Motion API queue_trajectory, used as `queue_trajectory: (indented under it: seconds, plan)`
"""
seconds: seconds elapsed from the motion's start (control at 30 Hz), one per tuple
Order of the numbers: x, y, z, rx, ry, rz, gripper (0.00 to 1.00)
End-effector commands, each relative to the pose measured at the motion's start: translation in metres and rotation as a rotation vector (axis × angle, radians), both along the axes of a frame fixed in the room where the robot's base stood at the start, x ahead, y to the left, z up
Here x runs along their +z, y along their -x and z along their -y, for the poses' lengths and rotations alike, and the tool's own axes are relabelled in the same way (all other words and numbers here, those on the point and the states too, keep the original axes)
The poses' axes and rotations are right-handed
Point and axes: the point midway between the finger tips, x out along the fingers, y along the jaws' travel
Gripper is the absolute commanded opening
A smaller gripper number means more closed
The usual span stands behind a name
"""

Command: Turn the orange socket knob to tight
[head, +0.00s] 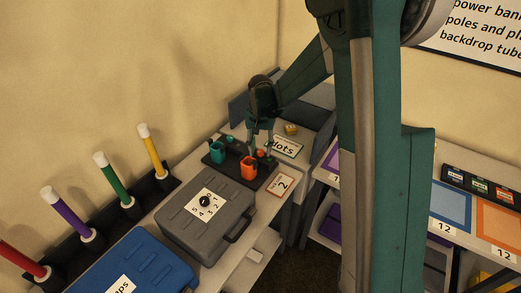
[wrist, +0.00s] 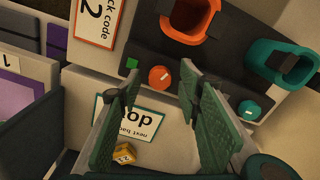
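The orange knob (wrist: 160,78) is a small round dial with a white pointer line, mounted on a dark base (wrist: 225,68). It also shows in the head view (head: 260,153), next to the orange socket (head: 249,168). My gripper (wrist: 159,92) is open and empty. Its two fingers point toward the knob, which shows between and just beyond the fingertips; I see no contact. In the head view my gripper (head: 261,138) hangs over the base.
A teal socket (wrist: 280,62) and teal knob (wrist: 249,108) share the base. A numbered card (wrist: 97,17), a labelled card (wrist: 130,122) and a yellow die (wrist: 124,155) lie nearby. A grey case (head: 205,215) stands in front of the base.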

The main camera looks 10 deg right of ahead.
Motion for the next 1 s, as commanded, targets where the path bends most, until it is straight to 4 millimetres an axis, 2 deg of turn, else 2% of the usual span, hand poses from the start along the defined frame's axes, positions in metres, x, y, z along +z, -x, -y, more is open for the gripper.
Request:
queue_trajectory:
  seconds: [0.27,0.7,1.0]
  plan:
    - [0.026,0.001,0.0,0.0,0.0,0.0,0.35]
    - [0.092,0.0,0.0,0.0,0.0,0.0,0.35]
    - [0.114,0.0,0.0,0.0,0.0,0.0,0.35]
